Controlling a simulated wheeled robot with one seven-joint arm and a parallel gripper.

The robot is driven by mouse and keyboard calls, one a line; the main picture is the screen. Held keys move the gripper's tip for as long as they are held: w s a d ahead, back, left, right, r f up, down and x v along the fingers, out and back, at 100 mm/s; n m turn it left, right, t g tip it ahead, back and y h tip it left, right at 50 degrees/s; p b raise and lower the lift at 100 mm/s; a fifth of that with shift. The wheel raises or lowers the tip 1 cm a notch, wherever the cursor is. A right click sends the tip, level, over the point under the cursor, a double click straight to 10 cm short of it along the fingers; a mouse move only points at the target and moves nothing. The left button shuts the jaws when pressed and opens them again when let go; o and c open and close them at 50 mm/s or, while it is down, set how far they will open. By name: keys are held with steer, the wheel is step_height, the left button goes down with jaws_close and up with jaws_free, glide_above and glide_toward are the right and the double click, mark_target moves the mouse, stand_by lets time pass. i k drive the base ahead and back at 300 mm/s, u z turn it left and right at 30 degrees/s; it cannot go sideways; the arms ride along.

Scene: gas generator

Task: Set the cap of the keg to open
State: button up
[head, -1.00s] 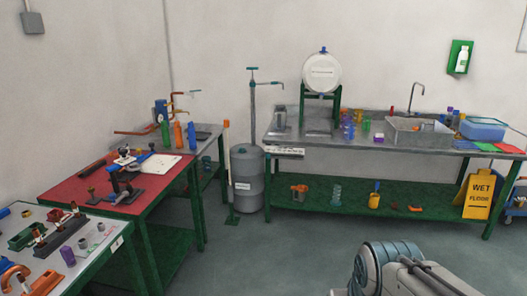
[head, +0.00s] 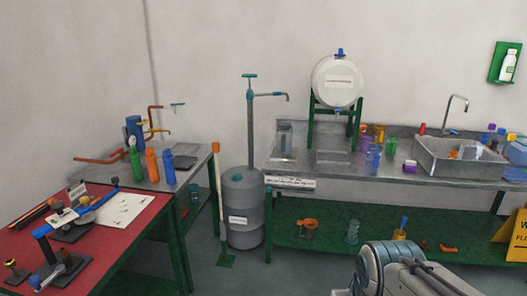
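The keg (head: 338,82) is a white round drum lying on its side in a green stand (head: 312,118) on the metal counter, in the head view. A small blue cap (head: 340,53) sits on top of the keg. It is too small to tell whether it is open or shut. A blue tap (head: 339,112) shows under the front of the keg. Part of my arm (head: 395,270) shows at the bottom, well short of the counter. My gripper is out of view.
A grey barrel (head: 243,210) with a tall pump stands on the floor left of the counter (head: 295,165). A red-topped bench (head: 105,265) is at left. Colored cups and a sink (head: 460,155) are right of the keg. Open floor (head: 310,275) lies in front.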

mark_target(236, 177)
steer(key=i, duration=0.8)
steer(key=z, duration=1.4)
steer(key=i, duration=0.4)
steer(key=u, duration=2.05)
steer(key=i, duration=2.6)
steer(key=u, duration=0.2)
